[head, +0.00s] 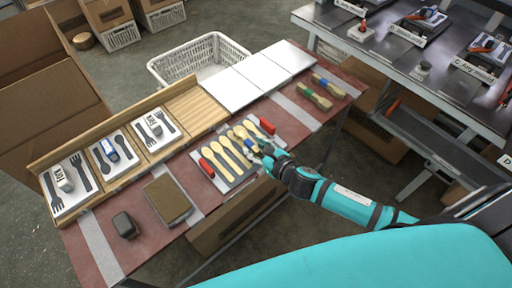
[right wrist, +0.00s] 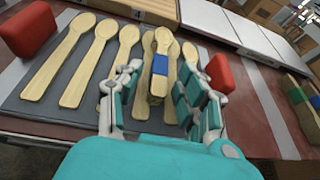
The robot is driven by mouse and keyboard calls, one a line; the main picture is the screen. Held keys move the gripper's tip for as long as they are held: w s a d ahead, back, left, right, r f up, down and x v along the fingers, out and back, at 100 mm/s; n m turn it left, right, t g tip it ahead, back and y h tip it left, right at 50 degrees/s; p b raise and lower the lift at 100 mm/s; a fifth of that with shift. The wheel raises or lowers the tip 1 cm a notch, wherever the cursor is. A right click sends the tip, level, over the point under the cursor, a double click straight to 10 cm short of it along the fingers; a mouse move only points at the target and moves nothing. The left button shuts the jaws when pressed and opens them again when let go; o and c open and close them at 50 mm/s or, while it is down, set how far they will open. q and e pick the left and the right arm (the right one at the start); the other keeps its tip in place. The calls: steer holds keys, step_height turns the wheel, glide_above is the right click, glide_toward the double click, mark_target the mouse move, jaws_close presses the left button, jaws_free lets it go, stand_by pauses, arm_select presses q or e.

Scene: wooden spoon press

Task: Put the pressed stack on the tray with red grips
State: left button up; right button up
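The grey tray (head: 236,184) with red grips lies on the red-brown table; one red grip (head: 206,168) is at its left, the other (head: 267,125) at its right. Several loose wooden spoons (head: 222,163) lie side by side on it. A stack of spoons with a blue band (head: 249,145) is at the tray's right part, and its blue band shows in the right wrist view (right wrist: 160,65). My right gripper (right wrist: 158,98) is over the tray's near edge, its fingers apart on either side of the stack's near end. My left gripper is out of view.
Two banded bundles, one blue (head: 328,86) and one green (head: 314,97), lie at the table's right. A brown block (head: 167,200) and a dark grey object (head: 125,225) are at the left. A wooden rack with cutlery cards (head: 110,152) and white panels (head: 262,72) line the back.

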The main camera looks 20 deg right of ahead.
steer(key=shift+r, duration=0.2)
steer(key=v, duration=1.2)
steer(key=s+d+f+m+g+h, duration=0.2)
steer(key=s+d+f+m, duration=0.1)
steer(key=f+m, duration=0.55)
steer(key=s+d+f+m+g+h, duration=0.1)
steer(key=s+d+f+m+g, duration=0.25)
steer(key=f, duration=0.85)
steer(key=s+d+f+m+g+h, duration=0.1)
steer(key=s+d+f+m+h, duration=0.2)
steer(key=f+m, duration=0.65)
steer(key=s+a+f+m+g+y, duration=0.1)
steer(key=s+a+f+m+g, duration=0.1)
steer(key=s+f+m, duration=0.5)
steer(key=s+a+f+m+g+y, duration=0.1)
steer(key=s+a+f+m+g, duration=0.2)
steer(key=s, duration=1.3)
step_height(320, 180, down, 5)
steer(key=a+m, duration=0.2)
steer(key=m, duration=0.3)
steer(key=shift+a+f, duration=0.15)
steer(key=shift+a, duration=0.1)
steer(key=shift+s+m+g, duration=0.1)
steer(key=shift+m+g, duration=0.15)
